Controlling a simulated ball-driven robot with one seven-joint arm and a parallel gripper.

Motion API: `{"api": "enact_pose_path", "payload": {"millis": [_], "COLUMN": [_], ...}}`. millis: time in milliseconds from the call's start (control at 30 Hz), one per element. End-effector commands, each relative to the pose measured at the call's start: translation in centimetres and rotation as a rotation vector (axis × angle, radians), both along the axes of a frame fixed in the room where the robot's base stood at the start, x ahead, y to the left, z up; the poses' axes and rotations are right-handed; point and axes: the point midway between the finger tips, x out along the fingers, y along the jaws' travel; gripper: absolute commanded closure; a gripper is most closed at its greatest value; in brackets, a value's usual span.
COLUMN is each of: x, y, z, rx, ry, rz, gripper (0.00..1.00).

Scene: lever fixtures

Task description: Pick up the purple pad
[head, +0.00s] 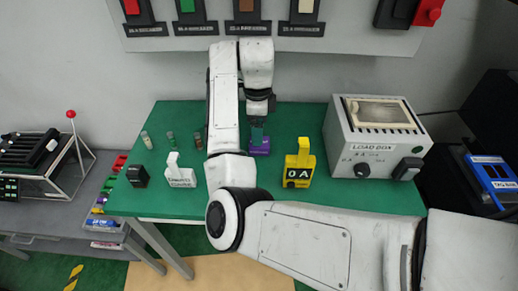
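The purple pad (260,148) lies on the green table top (307,122), near its middle. My arm reaches over the table from the lower right and bends down. My gripper (257,138) points down right at the purple pad, from above and behind it. Its fingers are small and partly hidden, so I cannot tell whether they are open, shut or touching the pad.
A white labelled block (180,176), a black block (138,176) and small cylinders (147,140) stand left. A breaker panel (275,40) hangs behind.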

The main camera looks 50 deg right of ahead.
Motion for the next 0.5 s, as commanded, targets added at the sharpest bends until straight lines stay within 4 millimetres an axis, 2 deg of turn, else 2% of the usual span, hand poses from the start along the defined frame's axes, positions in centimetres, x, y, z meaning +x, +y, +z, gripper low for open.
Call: {"api": "enact_pose_path", "payload": {"millis": [500], "x": [-0.7], "y": [0.1], "z": [-5.9], "rx": [0.001], "ry": [0.002], "rz": [0.0], "gripper": [0.17]}}
